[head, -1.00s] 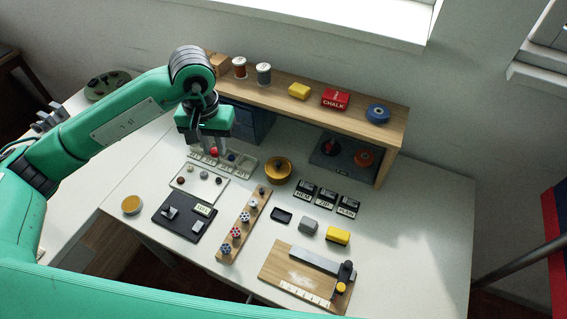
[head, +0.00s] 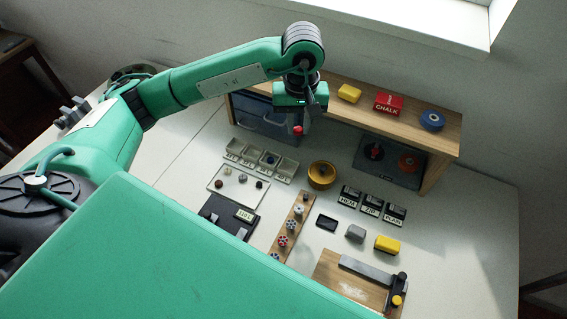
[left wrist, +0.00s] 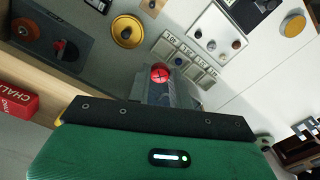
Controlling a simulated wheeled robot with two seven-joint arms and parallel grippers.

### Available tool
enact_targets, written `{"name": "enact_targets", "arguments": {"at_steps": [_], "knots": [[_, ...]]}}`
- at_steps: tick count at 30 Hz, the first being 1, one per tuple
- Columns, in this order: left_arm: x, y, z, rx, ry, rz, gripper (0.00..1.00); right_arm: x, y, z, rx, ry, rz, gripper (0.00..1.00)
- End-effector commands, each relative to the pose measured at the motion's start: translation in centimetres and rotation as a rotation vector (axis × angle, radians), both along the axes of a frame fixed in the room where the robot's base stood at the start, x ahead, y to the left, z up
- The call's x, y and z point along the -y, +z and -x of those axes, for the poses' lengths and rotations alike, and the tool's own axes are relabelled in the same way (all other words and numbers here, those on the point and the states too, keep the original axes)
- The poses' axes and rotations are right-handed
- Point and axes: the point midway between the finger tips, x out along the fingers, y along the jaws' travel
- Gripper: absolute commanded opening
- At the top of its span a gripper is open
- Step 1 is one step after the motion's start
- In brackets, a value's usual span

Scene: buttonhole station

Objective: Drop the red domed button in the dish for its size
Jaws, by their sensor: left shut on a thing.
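The red domed button (head: 297,130) is held between the fingertips of my left gripper (head: 299,122), which is shut on it. It also shows in the left wrist view (left wrist: 161,74) at the fingertips. The gripper is in the air, to the right of and beyond the row of small labelled dishes (head: 244,161) in the head view, near the shelf front. One dish holds a dark blue button (head: 269,159). The dishes show in the left wrist view (left wrist: 182,62) just past the button; their labels are too small to read surely. My right gripper is not in view.
A wooden shelf (head: 440,118) with a yellow block, a red chalk box and a blue round item stands behind. A brass bowl (head: 321,175) sits right of the dishes. A white tray (head: 232,194) with several buttons lies in front. Black label blocks (head: 371,205) stand farther right.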

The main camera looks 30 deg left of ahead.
Motion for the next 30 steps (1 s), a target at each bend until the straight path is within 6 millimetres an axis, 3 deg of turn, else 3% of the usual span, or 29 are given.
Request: {"name": "enact_targets", "arguments": {"at_steps": [9, 21, 30], "knots": [[-0.7, -0.1, -0.7, -0.001, 0.65, 0.002, 0.0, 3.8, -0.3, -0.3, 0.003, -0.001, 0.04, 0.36], [-1.6, -0.1, -1.6, -0.003, 1.472, 0.007, 0.0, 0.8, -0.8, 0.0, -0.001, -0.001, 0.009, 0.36], [-2.4, -0.2, -2.2, -0.005, 2.09, 0.009, 0.0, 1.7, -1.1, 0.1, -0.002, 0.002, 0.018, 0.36]]}}
